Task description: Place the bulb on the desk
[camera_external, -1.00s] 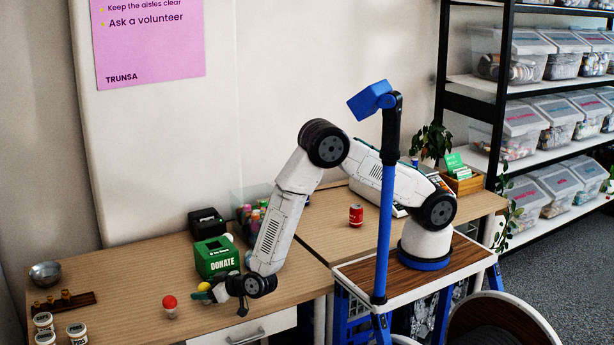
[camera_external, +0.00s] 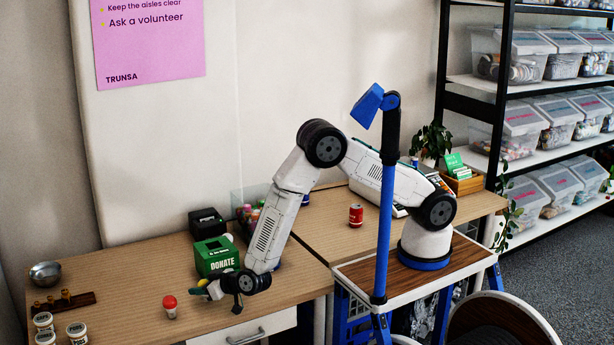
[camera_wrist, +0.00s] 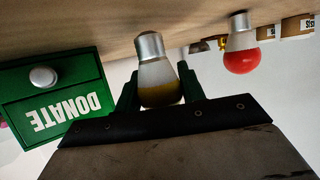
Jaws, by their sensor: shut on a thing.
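In the wrist view, a bulb with a silver base and a yellowish globe (camera_wrist: 160,82) sits between the green fingers of my gripper (camera_wrist: 160,92). My gripper is shut on its globe, and the base points at the desk. I cannot tell whether the base touches the wood. In the external view, my gripper (camera_external: 205,290) is low over the front of the left desk (camera_external: 135,285), and the held bulb is mostly hidden. A second bulb with a red globe (camera_external: 169,303) stands on the desk just left of my gripper. It also shows in the wrist view (camera_wrist: 242,62).
A green DONATE box (camera_external: 216,257) stands close behind my gripper, with a black box (camera_external: 206,224) behind it. White jars (camera_external: 76,332), a dark rack (camera_external: 66,302) and a metal bowl (camera_external: 45,274) are at the far left. Desk left of the red bulb is clear.

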